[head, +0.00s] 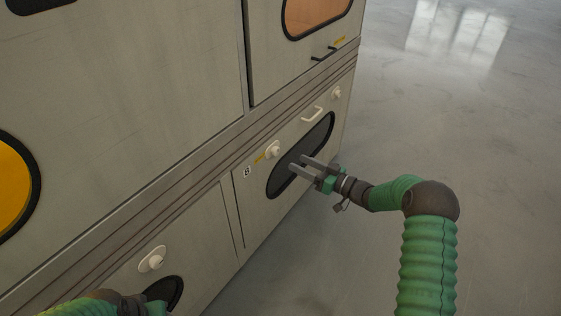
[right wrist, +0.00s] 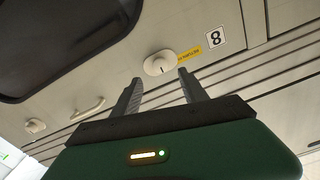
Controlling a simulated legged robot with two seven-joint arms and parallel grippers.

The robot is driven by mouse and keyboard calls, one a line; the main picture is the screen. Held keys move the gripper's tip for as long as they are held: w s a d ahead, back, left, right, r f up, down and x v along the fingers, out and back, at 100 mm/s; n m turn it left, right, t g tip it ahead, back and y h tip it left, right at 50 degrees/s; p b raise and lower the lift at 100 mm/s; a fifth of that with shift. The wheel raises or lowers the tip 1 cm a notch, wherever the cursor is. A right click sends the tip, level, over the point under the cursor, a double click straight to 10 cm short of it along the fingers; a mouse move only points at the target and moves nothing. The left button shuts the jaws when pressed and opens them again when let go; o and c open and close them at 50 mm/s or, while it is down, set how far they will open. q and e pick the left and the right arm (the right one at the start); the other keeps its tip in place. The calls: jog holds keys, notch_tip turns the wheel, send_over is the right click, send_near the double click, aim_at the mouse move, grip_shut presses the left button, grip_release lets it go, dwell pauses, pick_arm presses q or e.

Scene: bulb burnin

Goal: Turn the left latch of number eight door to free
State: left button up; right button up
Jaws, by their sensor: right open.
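The number eight door (head: 256,200) is the low panel at the right end of the cabinet, marked by an "8" label (head: 247,172). Its left latch (head: 273,149) is a cream knob on a round plate beside a yellow label. My right gripper (head: 298,162) is open and empty, in front of the door's dark oval window, apart from the latch. In the right wrist view the latch (right wrist: 160,63) shows beyond the gap between the open fingertips (right wrist: 159,77), not between the fingers. My left arm enters at the bottom left; its fingers are out of view.
The door has a cream handle (head: 312,114) and a right latch (head: 337,93). A dark handle (head: 323,54) is on the door above. Another cream latch (head: 152,259) is on the low door to the left. Open grey floor (head: 490,170) lies right of the cabinet.

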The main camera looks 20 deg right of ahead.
aim_at(278, 152)
jog(key=b+x, duration=0.3)
jog(key=x, duration=0.4)
jog(key=shift+w+f, duration=0.15)
jog(key=shift+f, duration=0.05)
jog(key=shift+w+a+r, duration=0.2)
jog(key=shift+w+a, duration=0.15)
jog(key=shift+d, duration=0.1)
grip_shut()
dwell(0.6)
